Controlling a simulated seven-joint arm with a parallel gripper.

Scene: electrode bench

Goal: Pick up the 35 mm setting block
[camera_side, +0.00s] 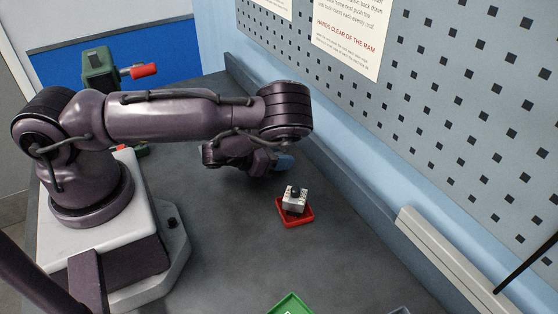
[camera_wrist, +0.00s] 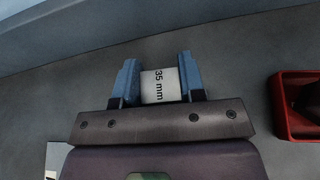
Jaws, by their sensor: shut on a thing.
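The 35 mm setting block (camera_wrist: 160,86) is a pale block with "35 mm" printed on its face, seen in the wrist view. It sits between the two blue fingers of my gripper (camera_wrist: 158,80), which is shut on it. In the side view my gripper (camera_side: 283,162) hangs low over the bench, near the wall side, and one blue finger shows. The block is hidden there behind my wrist and fingers. I cannot tell whether the block touches the bench or is clear of it.
A red tray (camera_side: 308,221) holding a metal block with a dark knob (camera_side: 295,198) stands in front of my gripper; its rim shows at right in the wrist view (camera_wrist: 282,110). A green tray (camera_side: 290,303) lies at the bottom. A green press-like device (camera_side: 100,68) stands behind my arm.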

